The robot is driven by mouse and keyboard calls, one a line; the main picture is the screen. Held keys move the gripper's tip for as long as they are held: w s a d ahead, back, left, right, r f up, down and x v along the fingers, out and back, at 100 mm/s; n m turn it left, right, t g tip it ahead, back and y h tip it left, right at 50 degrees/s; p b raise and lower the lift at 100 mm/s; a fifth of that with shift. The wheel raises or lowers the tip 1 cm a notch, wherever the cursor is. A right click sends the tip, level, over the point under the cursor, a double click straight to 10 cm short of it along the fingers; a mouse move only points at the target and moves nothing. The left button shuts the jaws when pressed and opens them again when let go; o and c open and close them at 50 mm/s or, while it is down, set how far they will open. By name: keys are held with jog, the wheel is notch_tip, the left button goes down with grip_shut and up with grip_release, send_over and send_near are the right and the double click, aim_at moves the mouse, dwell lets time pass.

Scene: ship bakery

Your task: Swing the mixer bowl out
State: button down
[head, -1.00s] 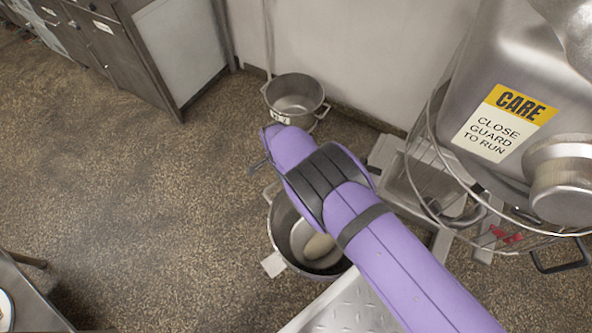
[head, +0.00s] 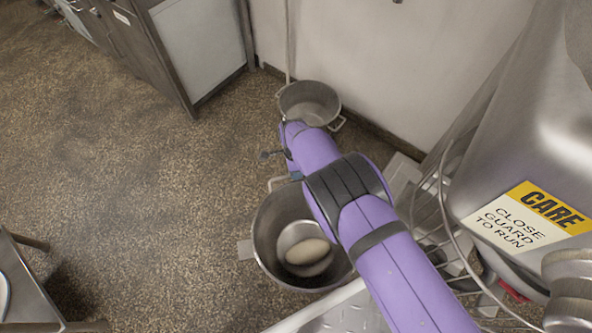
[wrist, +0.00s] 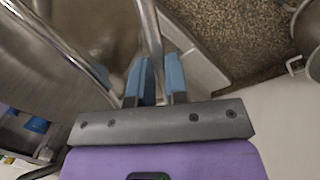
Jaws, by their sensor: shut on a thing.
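The mixer bowl (head: 262,240) is a round steel bowl with a pale lump of dough (head: 308,251) inside. It stands low, left of the steel mixer (head: 560,110), in the head view. My purple arm crosses over its right side and hides part of the rim. My gripper (wrist: 161,74) has blue fingertips closed around a metal bar (wrist: 150,30) in the wrist view. The bar looks like the bowl's handle, at the far rim in the head view, but the contact there is mostly hidden.
A second steel pot (head: 310,103) stands against the wall behind the bowl. The mixer's wire guard (head: 448,220) is at the right. Steel cabinets (head: 165,50) are at upper left, a steel table (head: 28,290) at lower left. The floor left of the bowl is clear.

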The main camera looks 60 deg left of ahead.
jog(key=shift+w, duration=0.25)
jog(key=c, duration=1.1)
grip_release()
jog(key=shift+a, duration=0.1)
jog(key=r, duration=0.3)
jog(key=a+r, duration=0.1)
jog(key=r, duration=0.3)
jog(key=a+r, duration=0.1)
jog(key=r, duration=0.2)
jog(key=shift+w+r, duration=0.25)
jog(key=shift+r, duration=0.05)
jog(key=shift+s, duration=0.15)
